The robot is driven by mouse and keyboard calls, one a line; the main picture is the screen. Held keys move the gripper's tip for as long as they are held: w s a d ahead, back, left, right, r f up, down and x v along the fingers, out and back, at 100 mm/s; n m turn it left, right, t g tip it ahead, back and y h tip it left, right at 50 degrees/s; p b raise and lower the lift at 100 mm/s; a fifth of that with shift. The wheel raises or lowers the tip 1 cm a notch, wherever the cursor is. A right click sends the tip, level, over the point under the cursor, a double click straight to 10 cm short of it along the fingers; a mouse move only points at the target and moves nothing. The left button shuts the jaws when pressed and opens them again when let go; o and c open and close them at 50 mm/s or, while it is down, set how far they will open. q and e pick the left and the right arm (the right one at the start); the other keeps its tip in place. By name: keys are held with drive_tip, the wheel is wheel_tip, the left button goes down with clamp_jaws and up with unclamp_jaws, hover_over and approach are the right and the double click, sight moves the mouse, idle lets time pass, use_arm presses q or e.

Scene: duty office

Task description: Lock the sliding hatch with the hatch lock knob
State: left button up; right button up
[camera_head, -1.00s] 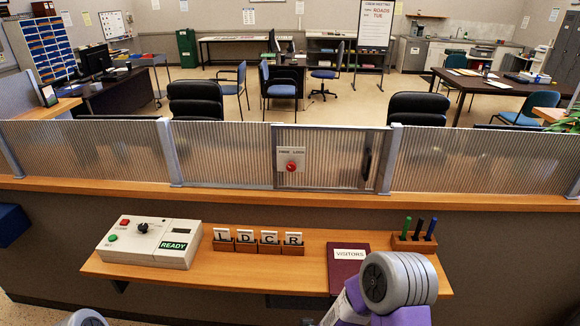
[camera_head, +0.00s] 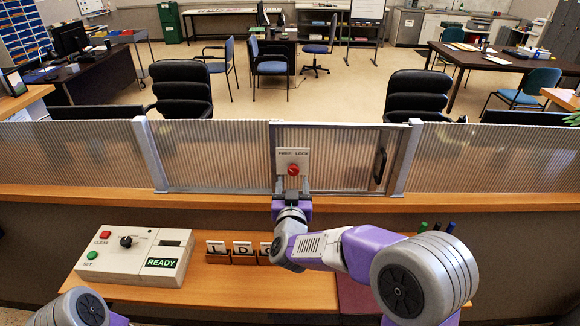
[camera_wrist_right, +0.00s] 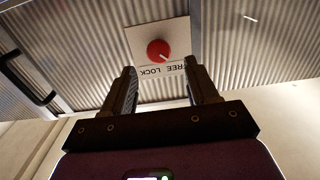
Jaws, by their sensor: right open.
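The red hatch lock knob (camera_head: 293,170) sits on a white plate (camera_head: 301,156) marked FREE and LOCK, on the ribbed sliding hatch (camera_head: 343,160). My right gripper (camera_head: 292,190) is just below the knob, in front of the hatch. In the right wrist view, my right gripper (camera_wrist_right: 164,84) is open and empty. Its fingers point at the plate, and the knob (camera_wrist_right: 158,50) shows beyond the fingertips, apart from them. The knob's pale pointer line seems to point toward the FREE side. My left gripper is out of view; only part of the arm shows at lower left.
A wooden ledge (camera_head: 235,198) runs under the hatch. Below it, a shelf (camera_head: 225,292) bears a control box (camera_head: 112,262) reading READY, letter cards (camera_head: 243,249) and pens (camera_head: 449,228). My right arm hides part of the shelf. The hatch's dark handle (camera_head: 380,165) is right of the knob.

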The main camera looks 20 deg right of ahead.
sight(293, 172)
drive_tip(key=shift+w+d+r, duration=0.1)
drive_tip(key=shift+w+d, duration=0.15)
drive_tip(key=shift+w, duration=0.15)
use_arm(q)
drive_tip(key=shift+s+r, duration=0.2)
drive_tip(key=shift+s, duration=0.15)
use_arm(e)
drive_tip(key=shift+x, duration=2.3)
drive_tip(key=shift+a, duration=0.1)
